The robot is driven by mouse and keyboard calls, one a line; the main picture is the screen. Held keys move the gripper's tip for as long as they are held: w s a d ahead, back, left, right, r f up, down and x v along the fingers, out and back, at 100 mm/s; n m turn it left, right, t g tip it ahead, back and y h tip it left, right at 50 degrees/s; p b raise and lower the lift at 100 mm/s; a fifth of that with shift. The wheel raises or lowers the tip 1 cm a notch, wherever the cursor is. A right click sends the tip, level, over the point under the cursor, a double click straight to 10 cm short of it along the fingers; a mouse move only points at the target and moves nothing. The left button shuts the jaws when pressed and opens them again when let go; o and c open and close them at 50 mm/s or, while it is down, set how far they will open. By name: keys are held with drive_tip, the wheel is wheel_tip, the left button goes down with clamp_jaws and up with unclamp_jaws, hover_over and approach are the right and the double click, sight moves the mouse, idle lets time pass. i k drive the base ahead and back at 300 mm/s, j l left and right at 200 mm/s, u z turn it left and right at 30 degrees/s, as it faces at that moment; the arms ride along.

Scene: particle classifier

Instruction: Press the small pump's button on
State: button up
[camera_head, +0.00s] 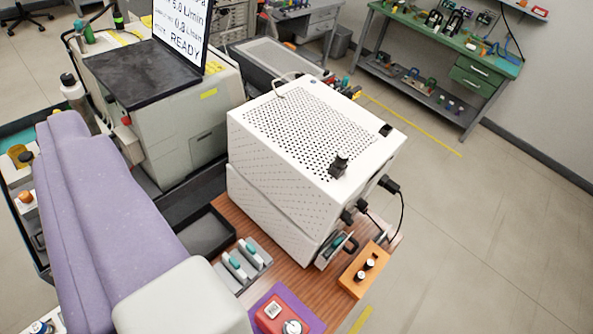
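A small red box-shaped device (271,310) with a pale label and a round silver-and-dark part lies on a purple pad at the bottom edge of the view. It looks like the small pump, but I cannot tell for certain, and its button's state is too small to read. The purple and light grey parts of my own arm fill the lower left and end just left of the purple pad (314,322). My gripper's fingers do not show, so I cannot see where they are relative to the device.
A large white perforated box (318,125) with cables stands on the wooden bench (283,272). An orange block (351,285) with black-and-white vials and a grey rack (262,257) with teal-marked items stand nearby. A screen reading READY (181,30) is behind. Open floor lies right.

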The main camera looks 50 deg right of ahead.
sight(273, 309)
drive_tip(key=k+l+z, duration=0.1)
drive_tip(key=k, duration=0.3)
drive_tip(key=k+l+z, duration=0.1)
drive_tip(key=k+l, duration=0.2)
drive_tip(key=k+l+z, duration=0.1)
drive_tip(key=k, duration=0.35)
drive_tip(key=l, duration=0.1)
